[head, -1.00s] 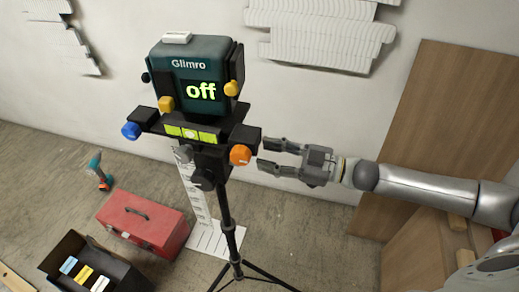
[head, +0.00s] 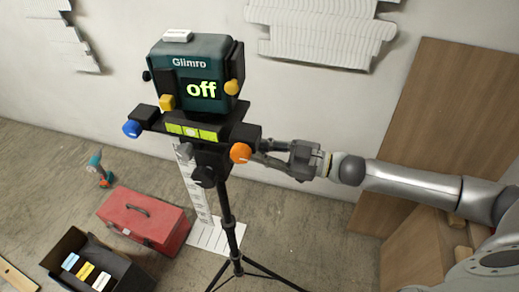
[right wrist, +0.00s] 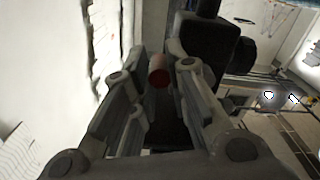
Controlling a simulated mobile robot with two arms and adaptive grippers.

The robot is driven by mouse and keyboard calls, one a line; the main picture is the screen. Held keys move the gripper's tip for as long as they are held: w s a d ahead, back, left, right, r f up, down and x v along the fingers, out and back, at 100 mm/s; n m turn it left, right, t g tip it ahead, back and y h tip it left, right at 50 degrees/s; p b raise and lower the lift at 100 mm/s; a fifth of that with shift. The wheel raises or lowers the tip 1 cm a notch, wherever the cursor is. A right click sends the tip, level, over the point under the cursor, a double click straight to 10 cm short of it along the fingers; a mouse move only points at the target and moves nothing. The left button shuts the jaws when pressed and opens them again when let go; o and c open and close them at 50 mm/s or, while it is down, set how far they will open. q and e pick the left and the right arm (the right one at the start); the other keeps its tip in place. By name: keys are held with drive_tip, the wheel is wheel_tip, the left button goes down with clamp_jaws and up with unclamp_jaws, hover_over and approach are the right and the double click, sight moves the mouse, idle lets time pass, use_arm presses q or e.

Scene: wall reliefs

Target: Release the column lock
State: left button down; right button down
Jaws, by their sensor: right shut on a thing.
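The dark green Glimro device (head: 195,75) reads "off" and stands on a black tripod head (head: 215,152). An orange knob (head: 240,153) is on the head's right, a blue knob (head: 131,129) on its left, and a black knob (head: 203,178) below. The tripod column (head: 226,205) runs down beneath. My right gripper (head: 262,151) reaches in from the right, its fingertips partly hidden at the head's right end. In the right wrist view its fingers (right wrist: 158,85) are shut on a small red-ended cylinder (right wrist: 159,76). I cannot tell which part of the mount this is. My left gripper is not in view.
A red toolbox (head: 143,219), an open black box (head: 70,245) with coloured blocks and a teal drill (head: 100,172) lie on the floor at left. A white scale (head: 203,205) stands behind the column. Wooden panels (head: 440,130) lean at right.

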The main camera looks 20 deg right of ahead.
drive_tip(key=shift+r+n+p, duration=0.45)
drive_tip(key=shift+r+n, duration=0.05)
drive_tip(key=shift+n, duration=0.3)
drive_tip(key=shift+w+r+n, duration=0.1)
drive_tip(key=shift+r+n, duration=0.2)
drive_tip(key=shift+n, duration=0.6)
drive_tip(key=c, duration=1.4)
unclamp_jaws()
drive_tip(key=shift+o, duration=0.2)
drive_tip(key=v, duration=1.2)
